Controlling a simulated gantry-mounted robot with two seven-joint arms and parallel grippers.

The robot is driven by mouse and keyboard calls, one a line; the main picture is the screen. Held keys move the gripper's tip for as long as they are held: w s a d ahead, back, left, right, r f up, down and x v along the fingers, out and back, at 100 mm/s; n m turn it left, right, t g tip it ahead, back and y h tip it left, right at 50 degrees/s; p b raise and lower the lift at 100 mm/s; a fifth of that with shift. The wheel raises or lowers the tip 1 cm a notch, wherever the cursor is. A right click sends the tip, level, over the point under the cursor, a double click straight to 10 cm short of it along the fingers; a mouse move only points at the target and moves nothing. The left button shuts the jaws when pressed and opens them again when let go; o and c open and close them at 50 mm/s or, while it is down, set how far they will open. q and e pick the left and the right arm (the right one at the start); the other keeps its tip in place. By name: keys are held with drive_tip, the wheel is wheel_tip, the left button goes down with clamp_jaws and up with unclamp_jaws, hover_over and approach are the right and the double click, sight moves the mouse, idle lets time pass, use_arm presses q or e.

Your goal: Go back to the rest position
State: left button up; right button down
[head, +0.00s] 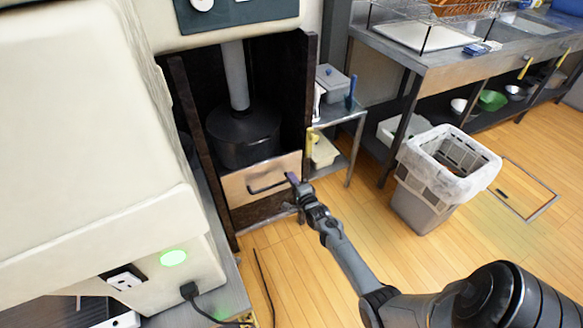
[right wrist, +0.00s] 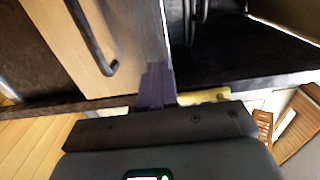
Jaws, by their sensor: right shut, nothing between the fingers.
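My right gripper (head: 293,180) is shut and empty, at the right end of a wooden drawer front (head: 240,183) with a dark bar handle (head: 262,190). In the right wrist view its purple fingertips (right wrist: 157,85) are together beside the drawer's edge, and the handle (right wrist: 95,38) lies to their left, apart from them. I cannot tell whether the fingertips touch the drawer edge. My right arm reaches in from the lower right. My left gripper is not in view.
A dark pot-like vessel (head: 243,135) stands in the cabinet above the drawer. The dark cabinet side post (head: 310,85) is close to the gripper. A lined bin (head: 418,205) stands to the right. A metal counter (head: 455,72) runs behind. Open wooden floor (head: 320,285) lies in front.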

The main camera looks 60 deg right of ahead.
drive_tip(key=s+a+n+p, duration=0.1)
drive_tip(key=s+a+p, duration=0.2)
drive_tip(key=s+p, duration=0.45)
drive_tip(key=s+a+r+n+g+y+p, duration=0.1)
drive_tip(key=s+a+r+n+y+p, duration=0.15)
drive_tip(key=a+r+n, duration=0.4)
drive_tip(key=s+a+r+n+g+y+p, duration=0.2)
drive_tip(key=a+r+y+p, duration=0.1)
drive_tip(key=a, duration=0.7)
drive_tip(key=s+a+r+n+g+y+p, duration=0.1)
drive_tip(key=s+a+r+n+y+p, duration=0.15)
drive_tip(key=a+r+n, duration=0.4)
drive_tip(key=s+a+r+n+g+p, duration=0.1)
drive_tip(key=s+a+r+n+g, duration=0.2)
drive_tip(key=s+a+n+g, duration=0.25)
drive_tip(key=s+a+r+n+g+p, duration=0.1)
drive_tip(key=s+a+r+n+g, duration=0.25)
drive_tip(key=s+a, duration=0.35)
drive_tip(key=w+d+p+v, duration=0.1)
drive_tip(key=w+p+v, duration=0.1)
drive_tip(key=p+v, duration=1)
drive_tip(key=w+d+r+p+v, duration=0.1)
drive_tip(key=w+p+v, duration=0.2)
drive_tip(key=p+v, duration=0.9)
drive_tip(key=w+d+r+p+v, duration=0.1)
drive_tip(key=w+p+v, duration=0.2)
drive_tip(key=p+v, duration=1)
drive_tip(key=shift+n+t+y+p, duration=0.3)
drive_tip(key=shift+n+t, duration=0.1)
